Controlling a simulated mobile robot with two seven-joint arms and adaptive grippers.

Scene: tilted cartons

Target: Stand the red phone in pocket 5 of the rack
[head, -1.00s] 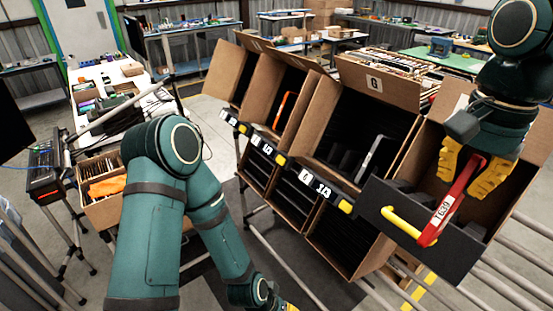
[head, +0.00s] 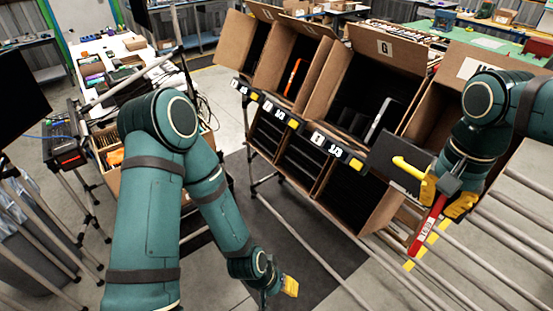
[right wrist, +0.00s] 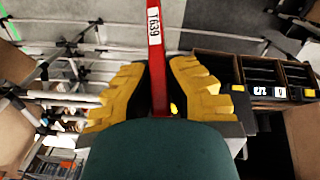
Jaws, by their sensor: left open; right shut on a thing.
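The red phone (head: 427,228) is a slim red bar with a white label. My right gripper (head: 447,196) is shut on it and holds it tilted in the air, in front of the right-hand carton. In the right wrist view the phone (right wrist: 163,20) runs up from between the yellow fingers (right wrist: 160,88). A dark rack-like tray (head: 388,170) with a yellow handle sits at that carton, just left of the gripper; its pockets and their numbers are not readable. My left gripper (head: 290,286) is open and empty, low in the middle, far from the phone.
A row of tilted cartons stands on a pipe frame; one is marked G (head: 384,48). A grey device (head: 382,120) and an orange one (head: 296,76) stand in cartons. Bare pipes (head: 500,220) lie under the phone. A cluttered white table (head: 135,58) is at the left.

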